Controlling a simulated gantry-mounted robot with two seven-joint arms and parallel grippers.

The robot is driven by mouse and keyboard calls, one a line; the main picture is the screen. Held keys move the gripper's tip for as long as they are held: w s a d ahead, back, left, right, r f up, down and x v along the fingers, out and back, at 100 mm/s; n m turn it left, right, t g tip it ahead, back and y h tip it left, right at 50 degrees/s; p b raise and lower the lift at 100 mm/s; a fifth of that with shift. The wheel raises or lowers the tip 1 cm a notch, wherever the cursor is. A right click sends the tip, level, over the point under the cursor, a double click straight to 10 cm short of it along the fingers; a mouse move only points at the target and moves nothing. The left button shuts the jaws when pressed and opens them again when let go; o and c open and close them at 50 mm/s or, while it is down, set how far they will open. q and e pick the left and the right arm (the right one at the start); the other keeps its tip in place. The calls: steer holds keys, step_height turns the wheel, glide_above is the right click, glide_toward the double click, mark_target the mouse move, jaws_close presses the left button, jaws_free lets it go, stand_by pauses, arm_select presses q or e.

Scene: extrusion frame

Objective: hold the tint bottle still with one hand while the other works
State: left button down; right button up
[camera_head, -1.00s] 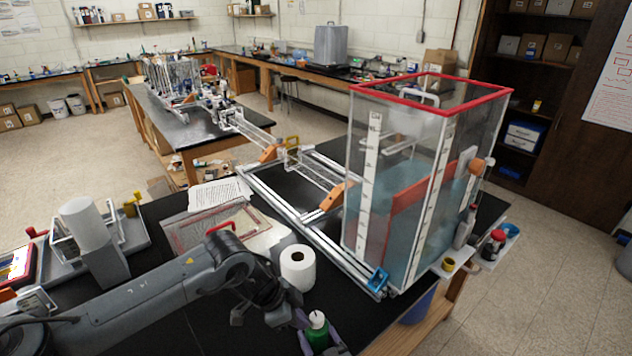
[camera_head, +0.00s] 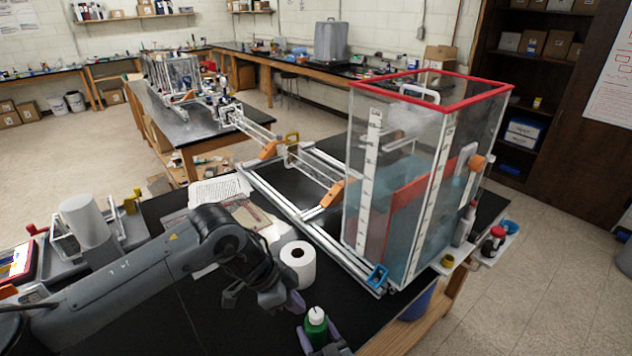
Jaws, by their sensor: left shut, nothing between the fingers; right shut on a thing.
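The tint bottle (camera_head: 316,328) is green with a white cap and stands upright at the bottom middle of the head view. My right gripper (camera_head: 318,341) is shut on it, with a purple-grey finger on each side; its arm is mostly out of frame. The lower part of the bottle is hidden by the fingers and the picture's edge. My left gripper (camera_head: 297,303) comes in from the left and is shut and empty. Its fingertips are just up and left of the bottle cap, apparently apart from it.
A white paper roll (camera_head: 298,267) stands right behind my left gripper. A clear tank (camera_head: 436,180) with red rim and bluish water stands at the right on a metal rail frame (camera_head: 318,232). Papers (camera_head: 222,190) lie behind my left arm. Bottles (camera_head: 492,243) stand on a side shelf.

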arm_select(q)
steer(key=shift+r, duration=0.35)
arm_select(e)
steer(key=o, duration=1.2)
steer(key=shift+o, duration=0.2)
